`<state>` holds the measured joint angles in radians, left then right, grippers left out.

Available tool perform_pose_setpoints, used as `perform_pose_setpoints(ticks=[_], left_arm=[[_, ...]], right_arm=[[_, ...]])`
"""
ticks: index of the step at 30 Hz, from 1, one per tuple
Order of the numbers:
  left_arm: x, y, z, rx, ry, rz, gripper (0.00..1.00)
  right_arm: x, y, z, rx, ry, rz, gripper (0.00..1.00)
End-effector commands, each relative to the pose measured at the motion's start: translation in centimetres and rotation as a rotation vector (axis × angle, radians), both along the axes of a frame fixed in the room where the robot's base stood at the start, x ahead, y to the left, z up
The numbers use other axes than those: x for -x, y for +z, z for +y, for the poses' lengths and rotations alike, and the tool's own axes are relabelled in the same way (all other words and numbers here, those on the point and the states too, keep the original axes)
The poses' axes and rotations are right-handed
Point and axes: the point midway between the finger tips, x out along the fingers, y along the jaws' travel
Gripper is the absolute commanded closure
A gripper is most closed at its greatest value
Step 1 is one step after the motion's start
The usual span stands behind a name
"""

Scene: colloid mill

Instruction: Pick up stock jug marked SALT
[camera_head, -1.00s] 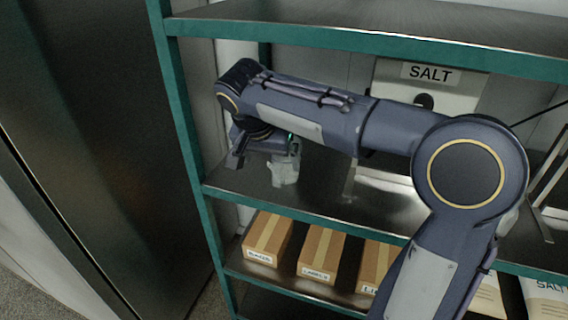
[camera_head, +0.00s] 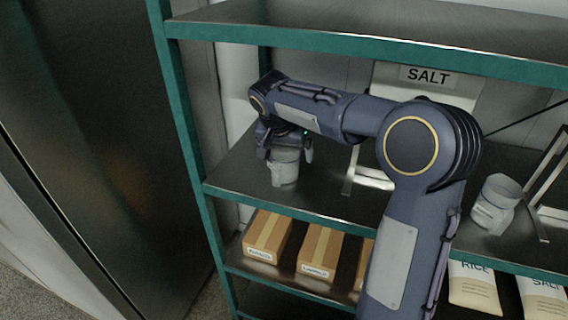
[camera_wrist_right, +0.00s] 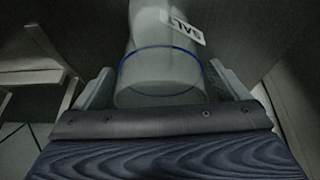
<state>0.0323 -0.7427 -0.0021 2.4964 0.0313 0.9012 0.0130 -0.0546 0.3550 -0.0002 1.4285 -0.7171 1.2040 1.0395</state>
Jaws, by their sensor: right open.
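The stock jug (camera_head: 284,170) is a pale grey-white vessel standing on the middle shelf near its left end. In the right wrist view the jug (camera_wrist_right: 160,75) has a blue ring and a white label reading SALT. My right gripper (camera_head: 284,147) reaches in from the right and is at the top of the jug. Its two open fingers (camera_wrist_right: 160,88) stand on either side of the jug in the wrist view. Whether they touch it cannot be told. My left gripper is not in view.
A second pale jug (camera_head: 495,205) stands at the right of the middle shelf (camera_head: 330,195). A SALT-labelled bin (camera_head: 428,85) is at the back, partly hidden by my arm. Boxes (camera_head: 268,238) and bags (camera_head: 473,287) sit on the shelf below. A teal upright (camera_head: 180,110) is close on the left.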

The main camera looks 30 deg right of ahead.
Motion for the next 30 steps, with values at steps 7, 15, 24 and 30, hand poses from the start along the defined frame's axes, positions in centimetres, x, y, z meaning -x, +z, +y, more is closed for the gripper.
perform_pose_setpoints(ticks=[7, 15, 24, 30], left_arm=[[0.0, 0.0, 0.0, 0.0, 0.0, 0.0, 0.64], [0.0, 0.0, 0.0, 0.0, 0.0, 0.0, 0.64], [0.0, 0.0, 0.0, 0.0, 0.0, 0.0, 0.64], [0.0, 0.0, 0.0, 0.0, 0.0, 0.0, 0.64]], right_arm=[[0.0, 0.0, 0.0, -0.001, 0.0, -0.001, 0.14], [0.0, 0.0, 0.0, -0.001, 0.0, -0.001, 0.49], [0.0, 0.1, 0.0, -0.001, 0.001, -0.002, 0.58], [-0.1, 1.1, 0.1, -0.001, 0.002, -0.004, 0.58]])
